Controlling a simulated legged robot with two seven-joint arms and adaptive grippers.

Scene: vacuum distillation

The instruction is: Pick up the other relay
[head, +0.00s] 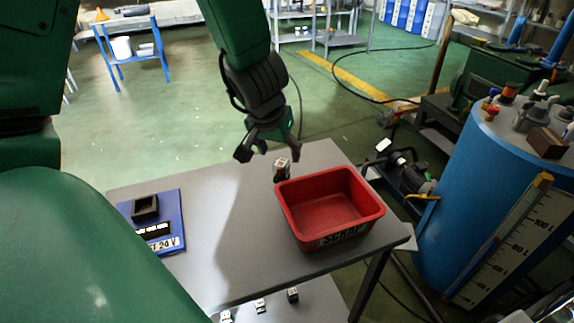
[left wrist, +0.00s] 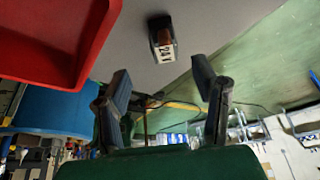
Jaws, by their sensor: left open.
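A small dark relay (head: 281,170) with a pale printed top stands on the grey table, just behind the red bin. In the left wrist view the relay (left wrist: 163,40) shows a reddish-brown part and a white label reading 24V, and lies beyond the fingertips. My left gripper (head: 268,148) is open and empty, above the table's far edge, close to the relay and slightly left of it. Its two spread fingers (left wrist: 162,82) frame empty space in the left wrist view. My right gripper is not in view.
The red bin (head: 368,213) stands at the table's right side. A blue board (head: 172,210) with dark sockets and a 24 V label lies at the left. Several small relay-like blocks (head: 260,306) sit on a lower surface. A blue tank (head: 450,210) stands right; the middle tabletop (head: 225,225) is clear.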

